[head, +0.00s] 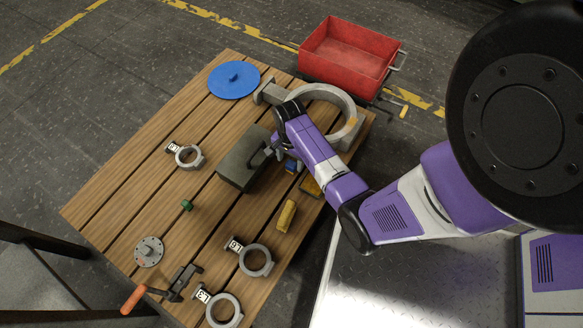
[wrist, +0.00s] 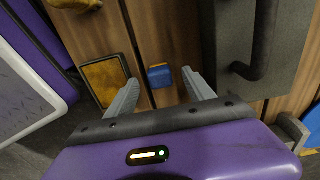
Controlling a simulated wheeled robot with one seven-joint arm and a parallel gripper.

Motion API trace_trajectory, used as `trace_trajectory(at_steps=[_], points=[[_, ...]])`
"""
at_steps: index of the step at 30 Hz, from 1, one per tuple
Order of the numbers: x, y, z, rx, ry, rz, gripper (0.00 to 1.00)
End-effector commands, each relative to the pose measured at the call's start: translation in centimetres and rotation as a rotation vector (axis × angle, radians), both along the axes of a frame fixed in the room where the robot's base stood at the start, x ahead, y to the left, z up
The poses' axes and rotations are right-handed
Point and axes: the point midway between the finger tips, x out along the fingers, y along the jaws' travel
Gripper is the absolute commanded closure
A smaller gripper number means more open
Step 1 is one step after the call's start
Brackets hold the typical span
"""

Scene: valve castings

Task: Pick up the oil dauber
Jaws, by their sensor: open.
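A small blue block with an orange edge, which looks like the oil dauber (wrist: 160,76), lies on the wooden table between my open fingertips in the wrist view. In the head view the dauber (head: 291,165) shows as a blue patch beside my arm, partly hidden. My gripper (wrist: 159,80) is open and empty, pointing down at the block with a finger on either side of it in the picture. I cannot tell how far above the table the tips are.
A dark shallow tray with an amber surface (wrist: 104,80) lies just left of the block. A grey lidded box with a handle (head: 243,160) stands close on the other side. A yellow block (head: 286,216), a large grey ring casting (head: 345,98) and small tagged rings are around.

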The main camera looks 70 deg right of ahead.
Motion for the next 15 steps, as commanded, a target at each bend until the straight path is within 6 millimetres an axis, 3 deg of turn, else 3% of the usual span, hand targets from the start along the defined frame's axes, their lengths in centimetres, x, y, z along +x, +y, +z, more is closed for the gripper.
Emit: trace_trajectory(at_steps=[9, 15], points=[[-0.2, 0.0, -4.4, 0.001, 0.000, -0.001, 0.38], [-0.1, 0.1, -4.5, 0.000, -0.001, 0.001, 0.38]])
